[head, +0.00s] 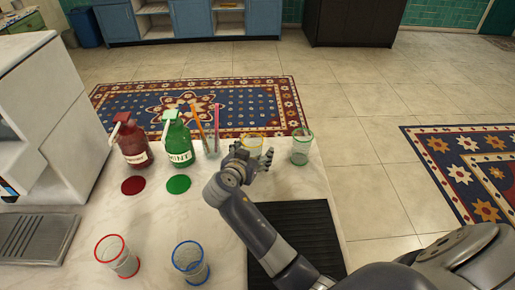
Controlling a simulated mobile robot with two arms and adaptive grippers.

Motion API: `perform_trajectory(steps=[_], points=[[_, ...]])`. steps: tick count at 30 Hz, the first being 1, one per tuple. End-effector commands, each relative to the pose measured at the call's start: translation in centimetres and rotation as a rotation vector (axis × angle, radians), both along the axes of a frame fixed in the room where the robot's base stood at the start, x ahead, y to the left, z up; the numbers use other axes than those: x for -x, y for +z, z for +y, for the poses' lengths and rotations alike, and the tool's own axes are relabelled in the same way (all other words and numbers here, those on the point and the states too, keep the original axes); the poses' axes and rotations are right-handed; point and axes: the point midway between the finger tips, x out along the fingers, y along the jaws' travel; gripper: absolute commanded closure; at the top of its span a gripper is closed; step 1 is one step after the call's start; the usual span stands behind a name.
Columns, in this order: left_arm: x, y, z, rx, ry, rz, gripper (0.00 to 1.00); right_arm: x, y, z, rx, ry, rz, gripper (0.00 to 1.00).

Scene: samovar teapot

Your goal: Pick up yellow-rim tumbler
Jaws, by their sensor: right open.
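The yellow-rim tumbler (252,145) stands upright near the far edge of the white counter. It is clear glass with a yellow rim, and its lower part is partly hidden by my right gripper. My right gripper (262,160) is open, with its fingers close in front of and beside the tumbler. I cannot tell whether they touch it. My left gripper does not show.
A green-rim tumbler (301,147) stands close on the right. A glass with straws (211,146), a green bottle (179,143) and a red bottle (132,145) are left. Red-rim (117,257) and blue-rim (190,262) tumblers stand in front. A black ribbed mat (308,232) lies right.

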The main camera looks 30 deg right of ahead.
Motion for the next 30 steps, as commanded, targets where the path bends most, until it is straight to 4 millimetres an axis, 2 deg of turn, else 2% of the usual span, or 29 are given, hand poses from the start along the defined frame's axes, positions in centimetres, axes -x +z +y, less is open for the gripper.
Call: perform_trajectory(steps=[3, 6, 12, 13, 23, 26, 30], points=[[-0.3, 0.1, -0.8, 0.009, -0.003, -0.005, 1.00, 0.0, 0.0, 0.1, -0.001, 0.000, 0.001, 0.29], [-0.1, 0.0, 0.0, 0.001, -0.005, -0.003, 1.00, 0.0, 0.0, 0.0, 0.000, 0.000, 0.000, 0.31], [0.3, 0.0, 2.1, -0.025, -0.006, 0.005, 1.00, 0.0, 0.0, 0.0, 0.000, 0.000, 0.000, 0.77], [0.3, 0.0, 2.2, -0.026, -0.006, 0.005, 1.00, 0.0, 0.0, 0.0, 0.000, 0.000, 0.000, 0.78], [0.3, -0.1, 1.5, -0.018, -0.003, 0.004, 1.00, 0.0, 0.3, 0.0, -0.001, 0.000, -0.002, 0.78], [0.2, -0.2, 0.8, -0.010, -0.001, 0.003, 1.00, -0.1, 1.4, 0.0, -0.002, 0.000, -0.005, 0.78], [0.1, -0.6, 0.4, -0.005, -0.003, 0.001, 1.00, -0.1, 4.1, 0.1, -0.004, 0.000, -0.008, 0.78]])
